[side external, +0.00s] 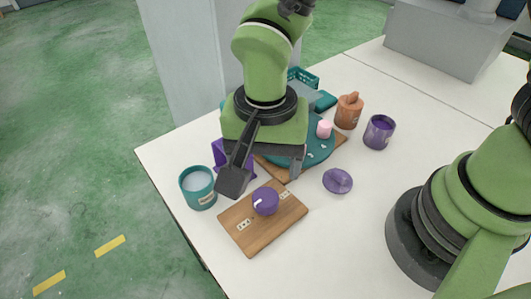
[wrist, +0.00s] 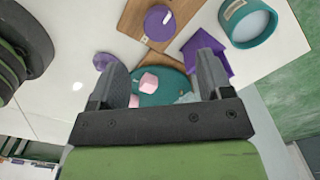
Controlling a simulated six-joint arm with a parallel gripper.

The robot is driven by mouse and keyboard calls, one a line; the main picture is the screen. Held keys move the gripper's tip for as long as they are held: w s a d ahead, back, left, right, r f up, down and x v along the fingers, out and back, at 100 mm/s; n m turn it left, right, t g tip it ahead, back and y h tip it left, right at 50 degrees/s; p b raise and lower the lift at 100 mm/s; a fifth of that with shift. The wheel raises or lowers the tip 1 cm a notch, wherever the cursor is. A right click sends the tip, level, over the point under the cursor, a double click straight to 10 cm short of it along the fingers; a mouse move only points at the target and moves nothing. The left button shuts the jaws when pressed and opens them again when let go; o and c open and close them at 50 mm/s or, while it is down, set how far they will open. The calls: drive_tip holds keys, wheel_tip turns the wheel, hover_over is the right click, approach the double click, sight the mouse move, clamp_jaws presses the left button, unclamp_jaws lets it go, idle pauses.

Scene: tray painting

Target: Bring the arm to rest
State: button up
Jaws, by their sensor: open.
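My gripper (side external: 265,170) points down over the work table, above the near edge of a round teal tray (side external: 318,157). In the wrist view my gripper (wrist: 158,58) has its two fingers wide apart, with nothing held between them. The teal tray (wrist: 175,99) shows below and between the fingers, partly hidden by them. A pink block (side external: 324,129) sits on the tray; in the wrist view two pink pieces show, the larger pink block (wrist: 148,82) being one. My gripper hides part of the tray in the side view.
A wooden board (side external: 238,233) carries a purple round piece (side external: 265,201). Around stand a teal pot (side external: 198,188), purple angular object (side external: 219,153), purple lid (side external: 338,181), purple can (side external: 379,132), orange lidded jar (side external: 349,111) and teal basket (side external: 302,76). The white table's (side external: 340,240) front is clear.

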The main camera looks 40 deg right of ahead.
drive_tip(key=shift+r, duration=0.4)
drive_tip(key=d+r+n+t+y, duration=0.2)
drive_tip(key=d+r, duration=0.5)
drive_tip(key=r, duration=0.4)
drive_tip(key=s+d+r+n+t, duration=0.3)
drive_tip(key=s+d+r+t, duration=0.2)
drive_tip(key=s+d+r, duration=0.2)
drive_tip(key=shift+s+d+r, duration=0.25)
drive_tip(key=shift+s+d, duration=0.65)
drive_tip(key=shift+s, duration=0.2)
